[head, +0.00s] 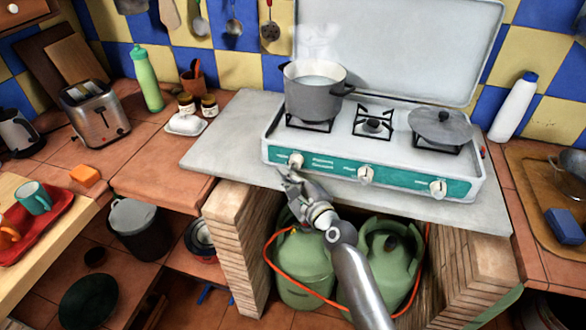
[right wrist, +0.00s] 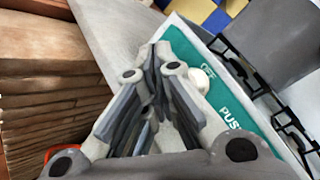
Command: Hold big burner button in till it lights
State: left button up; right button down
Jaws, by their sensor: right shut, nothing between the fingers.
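The white stove (head: 375,165) has a green front panel with three cream knobs: a left knob (head: 296,160), a middle knob (head: 365,175) and a right knob (head: 438,188). My right gripper (head: 284,174) is shut and empty, just in front of and below the left knob. My left gripper is out of view.
A lidded pan (head: 440,125) sits on the right burner, and the middle burner (head: 372,124) is bare. Green gas bottles (head: 300,265) with an orange hose stand below the counter. Brick pillars (head: 240,250) flank them. The grey slab (head: 225,140) left of the stove is clear.

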jog(key=shift+w+d, duration=0.2)
jog(key=shift+w, duration=0.4)
dwell(2.2)
jog(key=shift+s+a+p, duration=0.25)
jog(key=shift+s+p, duration=0.05)
jog(key=shift+s, duration=0.55)
jog(key=s, duration=0.1)
jog(key=s+a+p, duration=0.1)
jog(key=s, duration=0.1)
jog(key=s+p, duration=0.1)
jog(key=shift+s+a, duration=0.3)
jog(key=shift+s, duration=0.05)
jog(key=shift+f, duration=0.1)
